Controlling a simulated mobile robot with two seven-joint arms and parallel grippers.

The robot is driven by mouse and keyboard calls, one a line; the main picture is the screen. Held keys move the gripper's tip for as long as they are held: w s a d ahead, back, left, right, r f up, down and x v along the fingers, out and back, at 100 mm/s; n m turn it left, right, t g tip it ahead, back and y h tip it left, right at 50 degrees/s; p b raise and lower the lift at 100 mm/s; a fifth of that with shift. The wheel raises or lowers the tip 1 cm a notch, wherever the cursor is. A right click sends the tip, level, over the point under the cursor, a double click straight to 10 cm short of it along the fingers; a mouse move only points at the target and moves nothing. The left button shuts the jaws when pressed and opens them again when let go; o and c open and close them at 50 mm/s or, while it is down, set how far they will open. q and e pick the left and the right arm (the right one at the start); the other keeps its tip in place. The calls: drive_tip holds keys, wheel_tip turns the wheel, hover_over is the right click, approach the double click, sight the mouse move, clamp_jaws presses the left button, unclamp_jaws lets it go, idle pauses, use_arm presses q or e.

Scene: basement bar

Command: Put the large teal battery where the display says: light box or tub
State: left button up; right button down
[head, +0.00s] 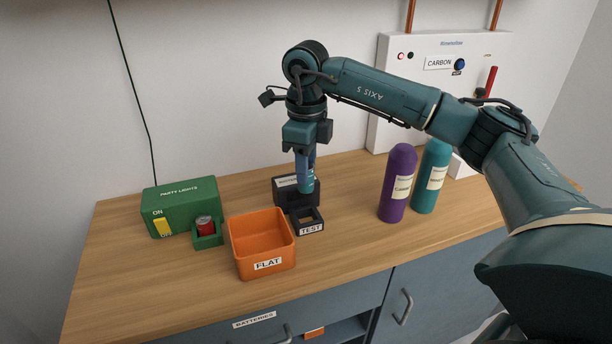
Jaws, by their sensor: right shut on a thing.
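My right gripper (305,180) points down, shut on the teal battery (308,185), which is mostly hidden by the fingers. The battery is upright, in front of the dark tester (283,197) and above its open slot labelled TEST (311,230). The gripper and battery cover part of the tester's face, and I cannot read a result there. The green light box (180,206), labelled PARTY LIGHTS, has a yellow ON/OFF switch and a small front holder with a red item (205,225) in it. The orange tub (262,251), labelled FLAT, looks empty. My left gripper is out of view.
A purple bottle (397,184) and a teal bottle (433,178) stand right of the tester. A white panel labelled CARBON (438,63) is on the wall behind. A drawer labelled BATTERIES (255,320) is below.

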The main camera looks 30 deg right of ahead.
drive_tip(key=s+a+r+p, duration=0.2)
drive_tip(key=a+p, duration=0.1)
drive_tip(key=a, duration=0.7)
use_arm(q)
drive_tip(key=b, duration=0.3)
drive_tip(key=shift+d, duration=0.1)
use_arm(e)
wheel_tip(320, 180, down, 6)
drive_tip(key=shift+s, duration=0.15)
drive_tip(key=c, duration=1)
unclamp_jaws()
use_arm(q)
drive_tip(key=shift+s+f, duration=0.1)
use_arm(e)
drive_tip(key=shift+r, duration=0.1)
